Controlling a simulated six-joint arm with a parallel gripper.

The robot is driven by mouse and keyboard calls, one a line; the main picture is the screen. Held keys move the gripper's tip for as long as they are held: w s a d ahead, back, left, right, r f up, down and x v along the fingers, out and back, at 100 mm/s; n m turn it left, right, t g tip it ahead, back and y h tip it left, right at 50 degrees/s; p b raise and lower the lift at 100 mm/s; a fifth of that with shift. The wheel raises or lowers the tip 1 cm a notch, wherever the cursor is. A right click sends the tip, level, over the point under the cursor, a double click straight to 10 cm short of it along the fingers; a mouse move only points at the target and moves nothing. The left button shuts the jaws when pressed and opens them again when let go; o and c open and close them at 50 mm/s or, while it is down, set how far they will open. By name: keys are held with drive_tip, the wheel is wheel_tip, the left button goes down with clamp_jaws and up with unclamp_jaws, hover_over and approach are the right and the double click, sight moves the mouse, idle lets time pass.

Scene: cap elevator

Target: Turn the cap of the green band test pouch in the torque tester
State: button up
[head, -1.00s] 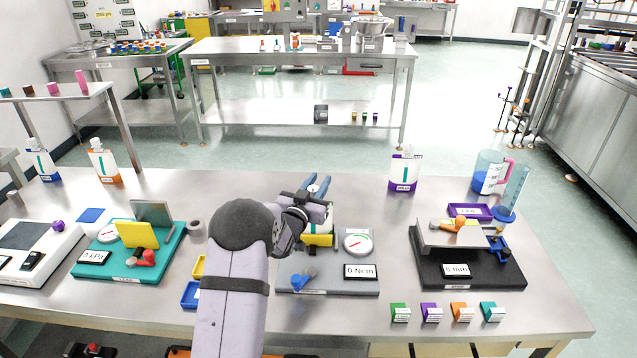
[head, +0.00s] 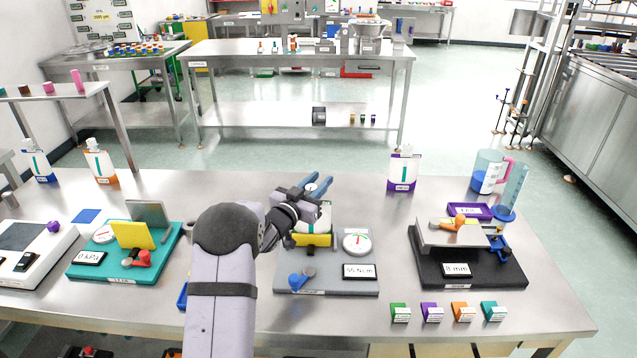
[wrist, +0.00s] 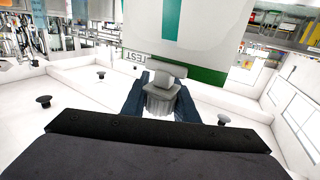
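The torque tester has a grey base (head: 325,287), yellow jaws (head: 313,240), a round dial (head: 357,242), a blue lever (head: 297,281) and a readout (head: 360,271) that seems to read 55 Ncm. The green band test pouch (head: 326,217) stands in the jaws, mostly hidden by my wrist. In the wrist view the pouch (wrist: 215,35) shows its green band and TEST label. My gripper (head: 318,186) is at its top. Its blue fingers (wrist: 160,108) stand on both sides of the grey cap (wrist: 162,92) and appear closed on it.
A teal tester (head: 122,263) stands left and a black tester (head: 470,268) right. A purple band pouch (head: 403,170) stands behind. Several coloured blocks (head: 462,312) line the front right. Bare table lies between the grey and black testers.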

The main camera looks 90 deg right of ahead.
sight(308, 191)
drive_tip(key=o, duration=0.3)
drive_tip(key=shift+b+v, duration=1.05)
drive_tip(key=shift+v, duration=2.5)
drive_tip(key=shift+a, duration=0.15)
drive_tip(key=p, duration=0.3)
drive_tip(key=shift+w+r, duration=0.1)
drive_tip(key=shift+r, duration=0.2)
drive_tip(key=shift+f, duration=0.1)
